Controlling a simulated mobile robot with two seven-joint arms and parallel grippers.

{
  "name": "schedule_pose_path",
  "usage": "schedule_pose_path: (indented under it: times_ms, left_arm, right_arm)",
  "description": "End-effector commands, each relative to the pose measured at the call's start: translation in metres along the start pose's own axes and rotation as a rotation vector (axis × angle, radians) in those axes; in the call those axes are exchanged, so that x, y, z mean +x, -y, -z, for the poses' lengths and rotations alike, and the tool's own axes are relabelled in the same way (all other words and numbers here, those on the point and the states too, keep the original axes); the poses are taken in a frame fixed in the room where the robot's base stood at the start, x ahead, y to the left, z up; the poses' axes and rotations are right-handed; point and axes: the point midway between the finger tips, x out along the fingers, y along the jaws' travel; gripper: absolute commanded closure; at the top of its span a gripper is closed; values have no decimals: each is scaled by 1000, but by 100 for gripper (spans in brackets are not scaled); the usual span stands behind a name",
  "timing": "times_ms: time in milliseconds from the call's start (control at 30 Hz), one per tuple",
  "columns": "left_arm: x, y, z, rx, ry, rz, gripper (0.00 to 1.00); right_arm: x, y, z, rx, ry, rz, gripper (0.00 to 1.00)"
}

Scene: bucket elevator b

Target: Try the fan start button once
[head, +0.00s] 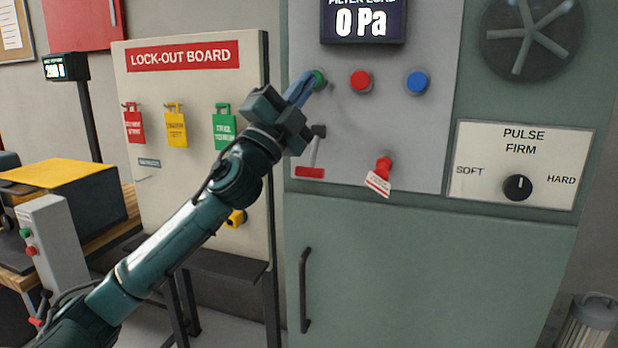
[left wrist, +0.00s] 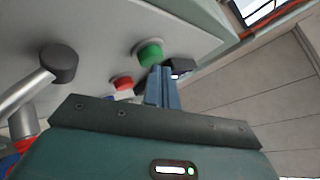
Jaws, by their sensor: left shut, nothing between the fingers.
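A green round button (head: 318,79) sits at the left of a row on the grey cabinet panel, beside a red button (head: 360,81) and a blue button (head: 416,82). I read no label for it. My left gripper (head: 302,90) is shut and empty, its blue fingertips at the green button's lower left edge. In the left wrist view the green button (left wrist: 150,53) stands out from the panel, just beyond the shut fingers (left wrist: 163,86). I cannot tell whether they touch it. My right gripper is not in view.
A dark-knobbed lever (head: 318,150) and a red tagged knob (head: 383,168) sit below the buttons. The display (head: 362,20) reads 0 Pa. A lock-out board (head: 190,95) with hanging tags stands close on the left. A pulse dial (head: 517,187) is at right.

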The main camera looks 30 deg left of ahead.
Motion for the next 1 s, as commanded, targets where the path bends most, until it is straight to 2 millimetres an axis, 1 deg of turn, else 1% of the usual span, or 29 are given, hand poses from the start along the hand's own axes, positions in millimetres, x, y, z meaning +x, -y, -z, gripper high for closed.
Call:
schedule_pose_path:
  times_ms: [700,1000]
  left_arm:
    - [6,-5,-4,0,0,-1,100]
    - [2,-2,-2,0,0,0,100]
  right_arm:
    - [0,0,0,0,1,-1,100]
    - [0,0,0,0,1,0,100]
